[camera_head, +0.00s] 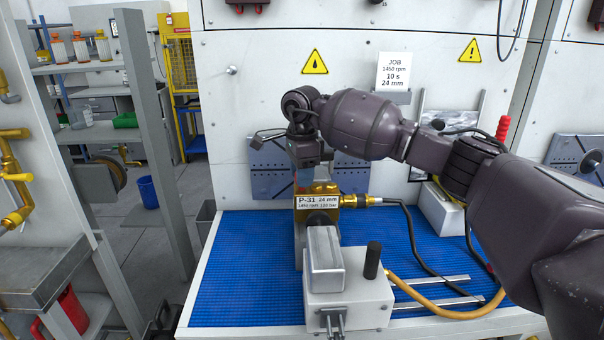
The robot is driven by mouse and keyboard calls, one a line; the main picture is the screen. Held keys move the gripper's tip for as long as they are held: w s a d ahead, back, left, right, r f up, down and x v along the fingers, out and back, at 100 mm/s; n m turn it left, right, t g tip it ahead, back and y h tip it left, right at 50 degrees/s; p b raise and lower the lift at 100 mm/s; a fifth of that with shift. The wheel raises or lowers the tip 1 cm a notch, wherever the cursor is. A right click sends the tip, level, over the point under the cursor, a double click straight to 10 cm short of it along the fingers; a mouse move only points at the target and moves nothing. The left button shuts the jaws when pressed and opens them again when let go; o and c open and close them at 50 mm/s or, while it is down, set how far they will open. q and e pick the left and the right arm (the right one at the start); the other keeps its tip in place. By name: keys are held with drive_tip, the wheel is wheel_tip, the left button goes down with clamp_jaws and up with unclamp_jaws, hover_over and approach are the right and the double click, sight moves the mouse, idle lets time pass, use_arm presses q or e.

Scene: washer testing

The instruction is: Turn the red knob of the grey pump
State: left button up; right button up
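The grey pump (325,262) stands on the blue ribbed mat, with a brass block (352,200) at its back. A white label on the brass block reads P-31, 24 mm, 1450 rpm, 120 bar. My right arm comes in from the right and bends down, so my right gripper (307,178) points down just above the brass block. I see no red knob on the pump; the gripper may hide it. The fingertips are too small and dark to tell open from shut, or whether they touch anything. My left gripper is not in view.
The blue mat (240,275) is clear to the left of the pump. A black upright cylinder (372,260) stands on the pale base at the pump's right. A yellow hose (440,312) and black cables run to the right. A job card (393,72) reads 10 s.

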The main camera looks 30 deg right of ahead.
drive_tip(key=shift+c, duration=1.3)
drive_tip(key=shift+r, duration=0.1)
drive_tip(key=shift+m, duration=0.5)
drive_tip(key=shift+r+m+p, duration=0.1)
drive_tip(key=shift+m+p, duration=0.65)
drive_tip(key=shift+m, duration=0.35)
drive_tip(key=m+p, duration=0.1)
drive_tip(key=m, duration=0.1)
drive_tip(key=shift+m, duration=0.3)
drive_tip(key=m+p, duration=0.2)
drive_tip(key=m, duration=0.2)
drive_tip(key=shift+m, duration=0.3)
drive_tip(key=shift+m+p, duration=0.35)
drive_tip(key=shift+m, duration=0.25)
